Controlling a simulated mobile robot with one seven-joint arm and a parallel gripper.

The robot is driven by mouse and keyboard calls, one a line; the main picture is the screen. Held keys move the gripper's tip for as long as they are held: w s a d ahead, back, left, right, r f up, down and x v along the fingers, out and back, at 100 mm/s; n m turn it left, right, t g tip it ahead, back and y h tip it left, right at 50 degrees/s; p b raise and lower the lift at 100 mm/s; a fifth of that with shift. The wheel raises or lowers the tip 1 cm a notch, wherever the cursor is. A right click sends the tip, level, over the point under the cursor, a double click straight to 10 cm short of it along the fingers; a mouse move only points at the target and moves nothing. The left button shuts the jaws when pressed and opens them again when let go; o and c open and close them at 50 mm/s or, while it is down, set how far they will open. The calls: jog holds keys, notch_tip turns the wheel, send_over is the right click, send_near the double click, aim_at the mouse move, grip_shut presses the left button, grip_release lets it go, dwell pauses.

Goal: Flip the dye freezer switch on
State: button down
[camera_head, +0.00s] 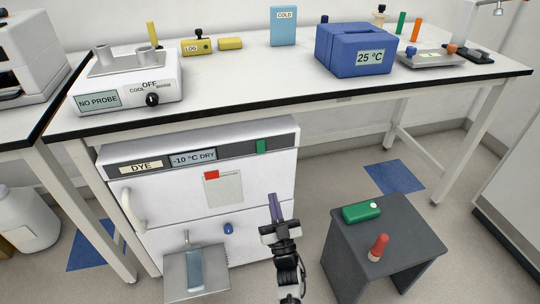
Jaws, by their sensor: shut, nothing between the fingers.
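The dye freezer (200,215) is a white cabinet under the bench with a "DYE" label. Its dark top strip carries a display reading "-10 °C DRY" (193,158). A small green upright piece (261,146), which looks like the switch, sits at the right of that strip. I cannot tell its on or off position. My gripper (273,201) is shut and empty. Its fingers point up in front of the freezer's right side, below the green piece and apart from it in the picture.
A white handle (132,211) is at the freezer's left. A tray (184,279) and a blue knob (228,228) are low in front. A dark grey stand (385,236) with a green box and a red-topped item is at right. The bench edge (330,95) overhangs above.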

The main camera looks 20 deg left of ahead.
aim_at(261, 149)
jog(key=shift+d+f, duration=0.1)
jog(key=shift+f, duration=0.05)
jog(key=p+x, duration=0.1)
jog(key=x, duration=0.3)
jog(key=f+p+x, duration=0.1)
jog(key=x, duration=0.3)
jog(key=w+x, duration=0.1)
jog(key=x, duration=0.3)
jog(key=shift+w+a+f+p, duration=0.25)
jog(key=shift+a+p, duration=0.15)
jog(key=shift+a, duration=0.1)
jog(key=shift+w+a+f, duration=0.1)
jog(key=shift+w+a, duration=0.1)
jog(key=shift+w, duration=0.1)
jog(key=shift+f, duration=0.1)
